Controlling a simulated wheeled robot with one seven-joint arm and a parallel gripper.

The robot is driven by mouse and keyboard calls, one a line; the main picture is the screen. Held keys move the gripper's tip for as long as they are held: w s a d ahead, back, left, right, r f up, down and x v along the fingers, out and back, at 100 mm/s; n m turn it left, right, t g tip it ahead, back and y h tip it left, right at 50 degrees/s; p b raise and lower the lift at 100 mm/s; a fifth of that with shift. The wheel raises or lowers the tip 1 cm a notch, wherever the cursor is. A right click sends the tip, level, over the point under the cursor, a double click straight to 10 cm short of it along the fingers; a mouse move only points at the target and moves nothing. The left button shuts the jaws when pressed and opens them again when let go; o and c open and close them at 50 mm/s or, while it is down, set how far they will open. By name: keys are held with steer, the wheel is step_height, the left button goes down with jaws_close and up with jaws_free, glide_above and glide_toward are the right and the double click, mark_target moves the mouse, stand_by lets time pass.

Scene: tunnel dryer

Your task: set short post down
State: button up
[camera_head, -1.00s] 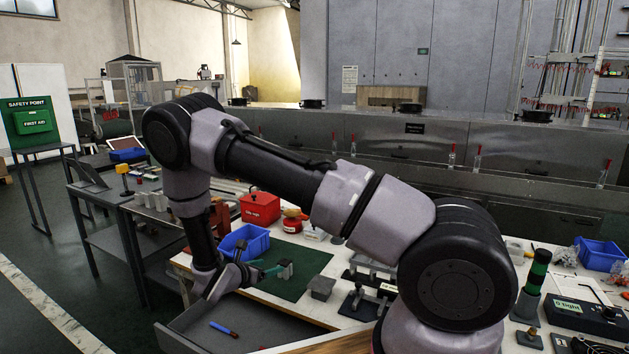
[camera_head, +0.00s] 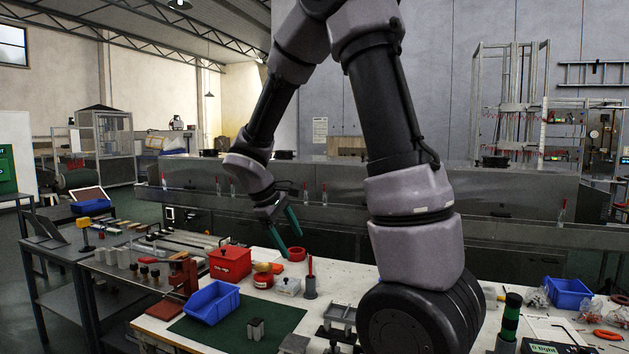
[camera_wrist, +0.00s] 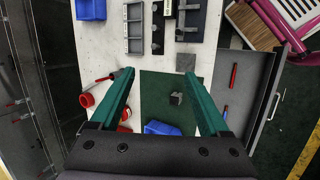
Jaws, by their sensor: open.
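The short post is a small grey block (camera_head: 256,329) standing on the dark green mat (camera_head: 205,330) on the white bench, with paler top faces. In the wrist view the post (camera_wrist: 176,98) sits on the green mat (camera_wrist: 160,120), clear of the fingers. My gripper (camera_head: 292,243) has teal fingers, is open and empty, and is raised well above the bench, apart from the post. In the wrist view its fingers (camera_wrist: 159,75) are spread wide with nothing between them.
A blue bin (camera_head: 212,302) stands on the mat's left side, with a red box (camera_head: 230,263) behind it. Grey fixtures (camera_head: 340,318) stand right of the mat. An open drawer (camera_wrist: 250,90) with pens borders the bench in the wrist view.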

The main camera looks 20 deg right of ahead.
steer(key=s+r+m+t+y, duration=0.5)
steer(key=s+r+m, duration=0.7)
steer(key=s+r, duration=0.5)
steer(key=shift+a+t+y, duration=0.2)
steer(key=shift+t+y, duration=0.2)
steer(key=shift+y, duration=0.8)
steer(key=shift+w, duration=0.1)
